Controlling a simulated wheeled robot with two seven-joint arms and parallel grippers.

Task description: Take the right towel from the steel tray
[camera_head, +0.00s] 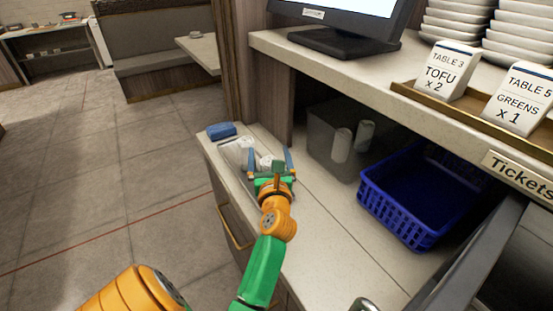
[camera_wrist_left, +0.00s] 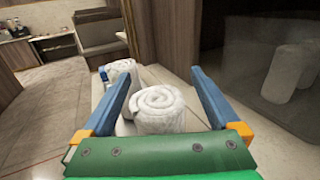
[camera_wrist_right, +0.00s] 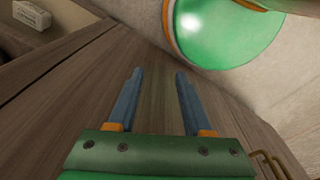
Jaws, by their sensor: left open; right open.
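The steel tray (camera_head: 228,153) lies on the lower counter, largely hidden behind my left gripper and the towels. Two white rolled towels stand there: the left towel (camera_head: 245,143) and the right towel (camera_head: 266,162). In the left wrist view the right towel (camera_wrist_left: 160,110) shows its spiral end between my open left fingers (camera_wrist_left: 165,72), with a gap to each finger. The left towel (camera_wrist_left: 122,70) is farther off, partly behind the left finger. My left gripper also shows in the head view (camera_head: 269,156). My right gripper (camera_wrist_right: 159,73) is open and empty, facing a wooden panel.
A blue folded item (camera_head: 221,130) lies at the counter's far end. A dark translucent bin (camera_head: 320,130) holding white rolls stands right of my left gripper. A blue basket (camera_head: 418,232) stands farther right. The upper shelf (camera_head: 330,66) overhangs the back.

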